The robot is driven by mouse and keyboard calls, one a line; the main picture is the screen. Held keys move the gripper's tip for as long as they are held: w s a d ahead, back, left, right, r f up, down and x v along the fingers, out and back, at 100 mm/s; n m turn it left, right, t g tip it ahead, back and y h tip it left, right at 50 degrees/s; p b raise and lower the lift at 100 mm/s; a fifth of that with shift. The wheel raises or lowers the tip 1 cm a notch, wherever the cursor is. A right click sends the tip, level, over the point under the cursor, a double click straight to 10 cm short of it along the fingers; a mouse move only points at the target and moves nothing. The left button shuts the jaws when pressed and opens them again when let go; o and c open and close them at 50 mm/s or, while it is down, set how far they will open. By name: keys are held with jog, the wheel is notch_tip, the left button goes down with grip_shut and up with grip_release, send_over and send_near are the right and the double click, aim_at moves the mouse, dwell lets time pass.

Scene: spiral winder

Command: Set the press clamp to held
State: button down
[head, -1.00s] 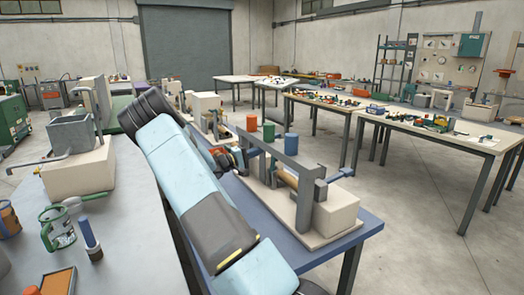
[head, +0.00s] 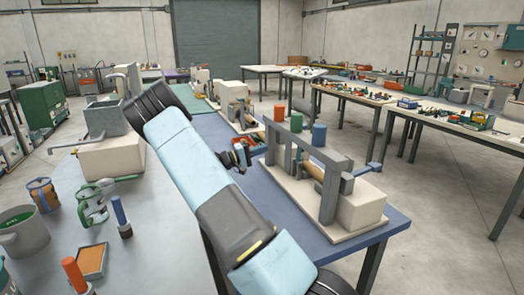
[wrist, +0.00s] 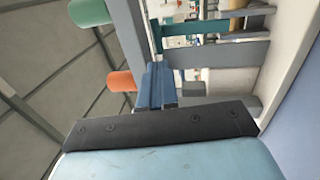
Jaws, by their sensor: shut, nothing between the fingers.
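The spiral winder has a grey frame (head: 328,188) and a cream block (head: 362,208) on a pale base plate, at the near end of the blue table. A tan roller (head: 313,172) lies inside the frame, and a blue handle (head: 376,165) sticks out at right. I cannot tell which part is the press clamp. My gripper (head: 240,156) is shut and empty, left of the grey frame and apart from it in the head view. In the wrist view its blue fingers (wrist: 155,84) lie together in front of grey bars (wrist: 220,53).
Red (head: 279,112), green (head: 296,122) and blue (head: 319,134) cylinders stand above the winder. A grey bench (head: 150,225) at left holds mugs and a cream-based machine. Another machine (head: 236,108) stands farther along the blue table (head: 375,236).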

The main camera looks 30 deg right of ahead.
jog(key=s+a+r+m+y, duration=0.1)
jog(key=s+a+r+y, duration=0.2)
jog(key=s+y, duration=0.35)
jog(key=s+a+r+m+y, duration=0.1)
jog(key=s+a+r+y, duration=0.3)
jog(key=s, duration=0.5)
jog(key=s+a+r+n+t+y, duration=0.2)
jog(key=s+a+r+t+y, duration=0.2)
jog(key=s+a, duration=0.7)
jog(key=s+a+r+n+t+y, duration=0.1)
jog(key=s+a+r+t+y, duration=0.3)
jog(key=s+a, duration=0.7)
jog(key=shift+s+a+r+n+t+y, duration=0.2)
jog(key=shift+s+r+n+t+y, duration=0.35)
jog(key=shift+s+r, duration=0.65)
